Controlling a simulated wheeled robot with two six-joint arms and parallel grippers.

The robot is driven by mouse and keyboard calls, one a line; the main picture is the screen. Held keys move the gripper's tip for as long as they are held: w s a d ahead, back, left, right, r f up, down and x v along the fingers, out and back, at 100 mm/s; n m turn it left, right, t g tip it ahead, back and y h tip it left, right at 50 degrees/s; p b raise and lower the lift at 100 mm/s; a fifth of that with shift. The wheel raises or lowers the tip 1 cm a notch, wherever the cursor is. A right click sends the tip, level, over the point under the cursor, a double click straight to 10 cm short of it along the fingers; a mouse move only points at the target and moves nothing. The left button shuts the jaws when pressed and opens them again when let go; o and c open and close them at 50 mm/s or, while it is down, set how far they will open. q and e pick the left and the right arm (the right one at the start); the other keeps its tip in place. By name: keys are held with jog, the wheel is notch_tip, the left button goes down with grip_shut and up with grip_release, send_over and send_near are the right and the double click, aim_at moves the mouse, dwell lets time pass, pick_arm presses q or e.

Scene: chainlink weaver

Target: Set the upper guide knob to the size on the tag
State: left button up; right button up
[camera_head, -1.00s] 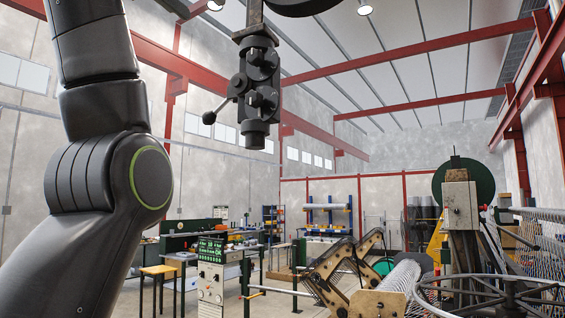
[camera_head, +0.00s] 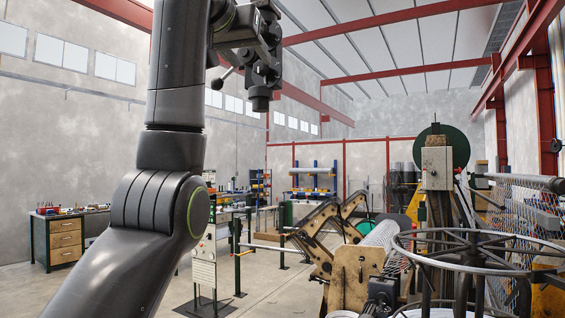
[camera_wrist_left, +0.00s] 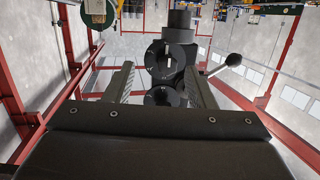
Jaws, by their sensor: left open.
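A dark guide head hangs from above in the head view, with a ball-ended lever on its left and a round stub below. Its two round knobs face my left wrist camera, whose picture is upside down. The upper knob (camera_wrist_left: 162,96) is the lower one there, partly hidden behind my gripper body. The lower knob (camera_wrist_left: 168,57) shows a pale mark. My left gripper (camera_wrist_left: 160,72) is open, with one finger on each side of the knobs and nothing clearly gripped. In the head view, the left gripper (camera_head: 256,32) overlaps the guide head (camera_head: 262,90). I cannot make out a readable tag.
The lever ball (camera_head: 214,87) sticks out close to the gripper. A large spoked wheel (camera_head: 475,250) and the mesh roll (camera_head: 380,233) stand at the lower right. A control stand (camera_head: 204,265) is partly behind my left arm. A drawer bench (camera_head: 66,240) stands far left.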

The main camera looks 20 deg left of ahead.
pick_arm(q)
jog(key=w+f+g+b, duration=0.1)
jog(key=w+f, duration=0.8)
jog(key=f, duration=0.3)
jog(key=w+a+f+g, duration=0.1)
jog(key=w+f, duration=0.9)
jog(key=f, duration=0.3)
jog(key=shift+f+g+b, duration=0.2)
jog(key=shift+g+b, duration=0.1)
jog(key=shift+b, duration=0.1)
pick_arm(e)
jog(key=shift+s+d+f, duration=0.1)
jog(key=shift+s+f, duration=0.8)
jog(key=shift+f, duration=0.05)
pick_arm(q)
jog(key=shift+w, duration=0.1)
